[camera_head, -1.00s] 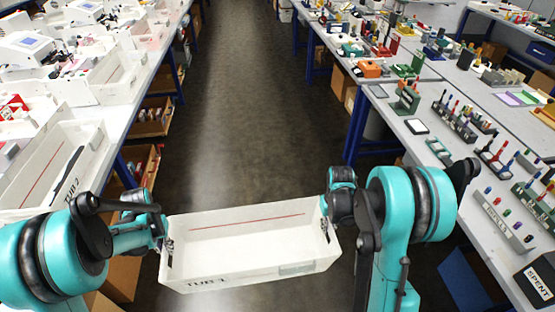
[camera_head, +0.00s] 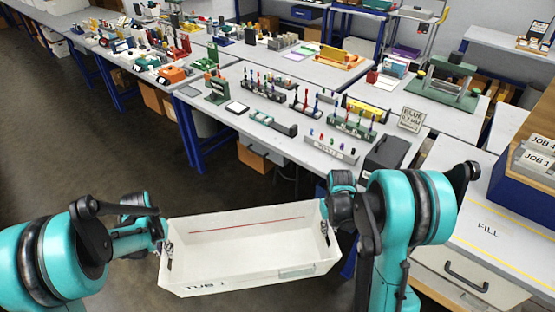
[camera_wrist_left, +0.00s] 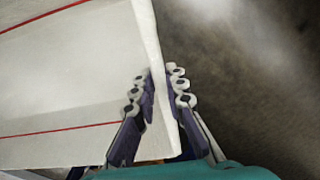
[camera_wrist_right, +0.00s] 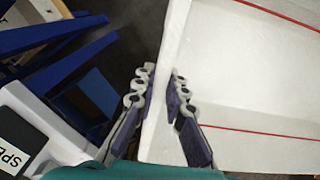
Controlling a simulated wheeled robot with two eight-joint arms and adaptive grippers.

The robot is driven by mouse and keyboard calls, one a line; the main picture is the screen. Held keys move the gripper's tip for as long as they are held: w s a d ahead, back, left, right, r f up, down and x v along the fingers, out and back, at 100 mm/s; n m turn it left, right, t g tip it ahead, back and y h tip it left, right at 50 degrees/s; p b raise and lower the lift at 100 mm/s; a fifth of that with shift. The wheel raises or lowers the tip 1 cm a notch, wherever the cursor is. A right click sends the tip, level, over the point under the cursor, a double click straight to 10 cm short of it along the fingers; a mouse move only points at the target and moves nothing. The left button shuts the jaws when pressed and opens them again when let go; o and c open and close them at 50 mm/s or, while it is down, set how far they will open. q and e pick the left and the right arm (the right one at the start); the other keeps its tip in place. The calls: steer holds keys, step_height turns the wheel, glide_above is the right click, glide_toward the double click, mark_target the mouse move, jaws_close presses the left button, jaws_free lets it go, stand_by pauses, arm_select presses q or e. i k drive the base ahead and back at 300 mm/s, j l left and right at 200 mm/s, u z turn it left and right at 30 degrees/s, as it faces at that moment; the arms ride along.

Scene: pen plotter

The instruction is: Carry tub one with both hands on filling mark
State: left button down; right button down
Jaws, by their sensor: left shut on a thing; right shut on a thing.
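Tub one (camera_head: 245,252) is a white open tub labelled "TUB 1" with a red line inside. It hangs level and empty in front of me, clear of the tables. My left gripper (camera_head: 166,250) is shut on its left end wall; the left wrist view shows the fingers (camera_wrist_left: 163,95) on both sides of the wall. My right gripper (camera_head: 326,222) is shut on the right end wall, and the right wrist view shows its fingers (camera_wrist_right: 160,92) astride it. The filling mark, with the word FILL (camera_head: 488,229) between yellow lines, is on a light counter at the right.
A workbench (camera_head: 262,126) with pen racks and small blocks stands ahead. A blue box (camera_head: 515,180) with JOB cards sits on the counter behind the FILL mark. A dark box (camera_head: 385,155) stands at the bench's near end. Open floor (camera_head: 90,160) lies to the left.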

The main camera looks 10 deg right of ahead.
mark_target(488, 231)
steer(key=l+z, duration=0.1)
steer(key=z, duration=1.3)
